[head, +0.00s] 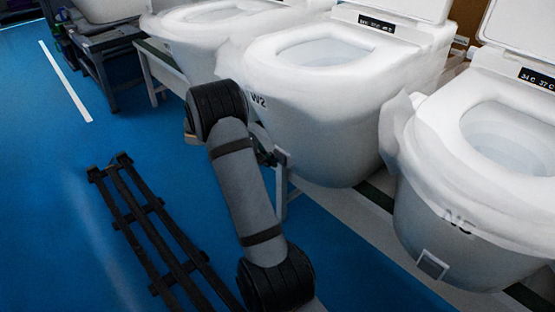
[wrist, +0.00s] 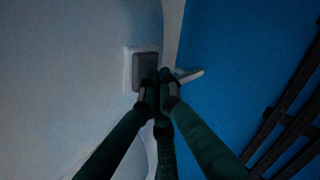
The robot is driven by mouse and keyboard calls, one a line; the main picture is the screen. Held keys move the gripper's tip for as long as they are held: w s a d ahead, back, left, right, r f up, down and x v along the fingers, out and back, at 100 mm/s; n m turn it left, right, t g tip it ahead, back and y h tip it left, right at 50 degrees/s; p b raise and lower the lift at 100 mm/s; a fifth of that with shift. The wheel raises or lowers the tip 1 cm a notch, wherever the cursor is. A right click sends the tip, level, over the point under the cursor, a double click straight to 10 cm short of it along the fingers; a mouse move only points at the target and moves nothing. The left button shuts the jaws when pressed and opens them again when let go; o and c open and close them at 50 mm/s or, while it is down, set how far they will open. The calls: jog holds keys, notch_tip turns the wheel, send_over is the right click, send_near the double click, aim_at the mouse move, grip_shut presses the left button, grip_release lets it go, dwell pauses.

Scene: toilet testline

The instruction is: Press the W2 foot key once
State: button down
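The W2 toilet is the white middle toilet (head: 340,125), with a W2 label (head: 258,100) on its lower side. In the head view my arm stands in front of it and its foot key cannot be made out. In the wrist view a grey square foot key (wrist: 146,70) in a white frame sits on the pale toilet surface. My gripper (wrist: 159,82) has its dark fingers drawn together, with nothing seen between them. The fingertips overlap the key's lower right edge in this view; I cannot tell whether they touch it.
Another toilet (head: 485,185) at the right has its own square foot key (head: 432,264). A further toilet (head: 215,35) stands at the left. A black rail frame (head: 150,225) lies along the blue floor (head: 60,170). A thin white piece (wrist: 190,76) is right of the fingertips.

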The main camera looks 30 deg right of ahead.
jog(key=shift+a, duration=0.1)
jog(key=shift+s+a, duration=0.15)
jog(key=shift+a, duration=0.55)
jog(key=a, duration=0.3)
jog(key=s+a, duration=0.1)
jog(key=a, duration=0.1)
jog(key=shift+d, duration=0.2)
dwell(0.7)
jog(key=a, duration=0.4)
jog(key=shift+s, duration=0.35)
